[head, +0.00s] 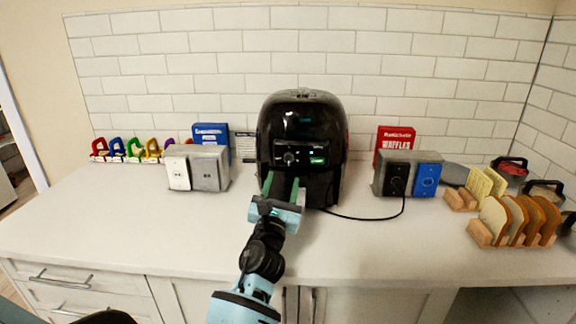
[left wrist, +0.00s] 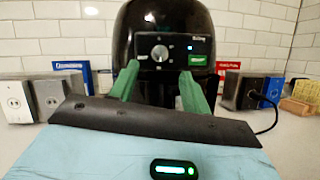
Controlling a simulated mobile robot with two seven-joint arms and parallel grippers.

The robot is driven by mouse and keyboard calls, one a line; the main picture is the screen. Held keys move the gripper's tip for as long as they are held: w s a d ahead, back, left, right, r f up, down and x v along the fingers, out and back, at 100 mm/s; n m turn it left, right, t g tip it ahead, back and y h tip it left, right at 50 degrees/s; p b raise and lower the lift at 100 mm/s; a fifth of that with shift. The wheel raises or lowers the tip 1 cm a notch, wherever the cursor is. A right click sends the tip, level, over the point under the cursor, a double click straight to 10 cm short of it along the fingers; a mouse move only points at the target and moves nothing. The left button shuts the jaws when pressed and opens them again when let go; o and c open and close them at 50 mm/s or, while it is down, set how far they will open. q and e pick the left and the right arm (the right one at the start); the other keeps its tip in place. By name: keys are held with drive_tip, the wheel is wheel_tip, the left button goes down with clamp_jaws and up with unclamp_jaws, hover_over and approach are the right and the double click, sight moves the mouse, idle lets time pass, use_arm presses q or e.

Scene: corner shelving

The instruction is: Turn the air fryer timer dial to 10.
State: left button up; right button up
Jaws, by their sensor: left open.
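The black air fryer (head: 305,120) stands at the middle of the counter against the tiled wall. Its timer dial (head: 289,158) is a small round knob on the front panel; in the left wrist view the dial (left wrist: 160,53) is pale and sits between my fingertips. The marks around it are too small to read. My left gripper (head: 281,186) is open and empty in front of the fryer, pointing at the panel. Its green fingers (left wrist: 160,80) are spread to either side below the dial, apart from it. My right gripper is not in view.
Grey outlet boxes stand left (head: 208,170) and right (head: 408,173) of the fryer, with a black cord (head: 370,216) to the right one. Bread slices in a wooden rack (head: 482,232) are at the right. The front counter (head: 130,225) is clear.

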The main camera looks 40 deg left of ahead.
sight(288, 159)
use_arm(q)
drive_tip(key=x, duration=0.5)
drive_tip(key=shift+w, duration=0.1)
drive_tip(key=shift+w+a+r, duration=0.15)
drive_tip(key=shift+w+a, duration=0.15)
drive_tip(key=shift+w, duration=0.25)
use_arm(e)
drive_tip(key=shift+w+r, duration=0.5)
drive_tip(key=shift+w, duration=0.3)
use_arm(q)
drive_tip(key=shift+c, duration=0.5)
